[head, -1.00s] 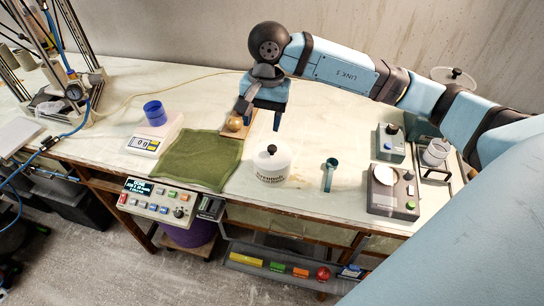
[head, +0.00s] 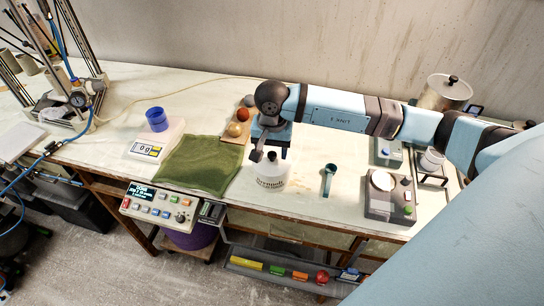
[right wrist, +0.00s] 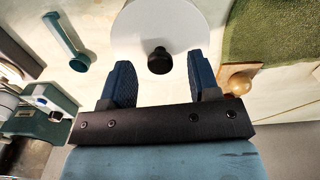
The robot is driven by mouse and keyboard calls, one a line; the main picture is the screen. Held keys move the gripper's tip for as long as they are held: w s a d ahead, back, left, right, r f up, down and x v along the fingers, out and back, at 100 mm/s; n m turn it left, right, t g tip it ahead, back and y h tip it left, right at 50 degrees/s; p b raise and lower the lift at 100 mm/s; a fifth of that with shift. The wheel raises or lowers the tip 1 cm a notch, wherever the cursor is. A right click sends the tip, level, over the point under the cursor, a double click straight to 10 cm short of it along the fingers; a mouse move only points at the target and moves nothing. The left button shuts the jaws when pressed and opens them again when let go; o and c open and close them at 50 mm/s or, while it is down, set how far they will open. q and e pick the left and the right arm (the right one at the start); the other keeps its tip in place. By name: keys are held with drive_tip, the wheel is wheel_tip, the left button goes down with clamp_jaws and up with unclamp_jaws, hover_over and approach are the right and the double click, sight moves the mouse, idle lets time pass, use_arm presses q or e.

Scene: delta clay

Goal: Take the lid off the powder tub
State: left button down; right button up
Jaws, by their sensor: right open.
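The powder tub (head: 266,184) is a white round tub with dark lettering, standing near the front of the table. Its white lid (right wrist: 160,22) is on it, with a black knob (right wrist: 159,61) at the centre. My right gripper (head: 270,153) is over the tub, pointing down, open and empty. In the right wrist view, the knob appears between the two blue fingers (right wrist: 160,72), with a gap on each side. The gripper partly hides the lid and knob in the head view. My left gripper is not in view.
A green cloth (head: 195,164) lies left of the tub. A wooden board (head: 232,138) with several balls is behind the tub to the left. A teal scoop (head: 328,180) lies to its right, and a grey device (head: 391,205) stands farther right. A scale (head: 150,147) is at left.

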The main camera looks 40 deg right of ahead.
drive_tip(key=shift+f, duration=0.9)
drive_tip(key=shift+c, duration=0.5)
drive_tip(key=c, duration=0.9)
